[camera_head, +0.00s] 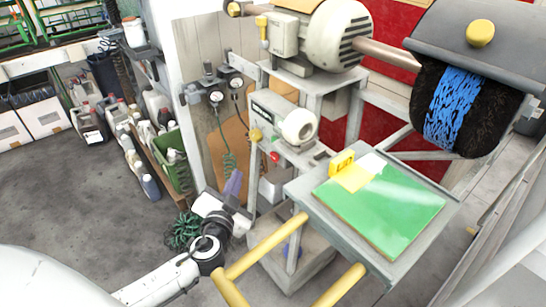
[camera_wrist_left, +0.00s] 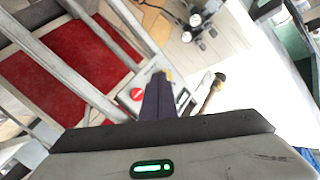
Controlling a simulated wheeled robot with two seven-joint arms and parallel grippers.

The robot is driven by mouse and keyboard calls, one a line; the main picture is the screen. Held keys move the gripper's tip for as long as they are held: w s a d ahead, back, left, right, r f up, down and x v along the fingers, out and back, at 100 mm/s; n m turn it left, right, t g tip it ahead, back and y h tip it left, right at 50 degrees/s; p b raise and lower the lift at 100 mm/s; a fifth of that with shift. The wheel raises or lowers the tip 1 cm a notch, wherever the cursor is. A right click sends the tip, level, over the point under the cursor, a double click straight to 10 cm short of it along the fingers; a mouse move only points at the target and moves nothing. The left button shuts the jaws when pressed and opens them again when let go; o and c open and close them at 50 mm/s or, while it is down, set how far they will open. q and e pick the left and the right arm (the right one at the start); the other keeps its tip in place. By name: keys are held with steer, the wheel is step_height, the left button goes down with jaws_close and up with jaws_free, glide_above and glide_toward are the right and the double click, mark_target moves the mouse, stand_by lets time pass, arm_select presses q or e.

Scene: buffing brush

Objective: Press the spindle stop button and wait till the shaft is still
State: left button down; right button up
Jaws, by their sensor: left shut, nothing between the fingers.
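The red stop button (camera_head: 275,156) is on the grey control panel (camera_head: 288,145) below the motor. It also shows in the left wrist view (camera_wrist_left: 137,94), just left of my fingers. My left gripper (camera_head: 234,178) is shut and empty, its dark purple fingers pointing up toward the panel. In the head view it is below and left of the button, apart from it. The spindle shaft (camera_head: 388,54) runs from the motor (camera_head: 335,38) to the black and blue brush (camera_head: 455,108) under a grey hood. Whether the shaft turns cannot be told. My right gripper is out of view.
A grey table (camera_head: 440,215) with a green sheet and a yellow sign stands in front of the machine. Yellow rails (camera_head: 265,245) stick out near my left arm. Bottles and a green crate (camera_head: 175,160) line the left side. Grey floor at left is free.

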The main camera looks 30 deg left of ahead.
mark_target(275, 156)
arm_select(q)
steer(key=w+d+b, duration=0.1)
steer(key=w+d, duration=0.2)
steer(key=w, duration=0.5)
steer(key=shift+d, duration=0.25)
steer(key=shift+w+f, duration=0.1)
steer(key=shift+w, duration=0.1)
stand_by(1.9)
steer(key=shift+w+d+b, duration=0.15)
steer(key=shift+w+b, duration=0.1)
steer(key=shift+b, duration=0.15)
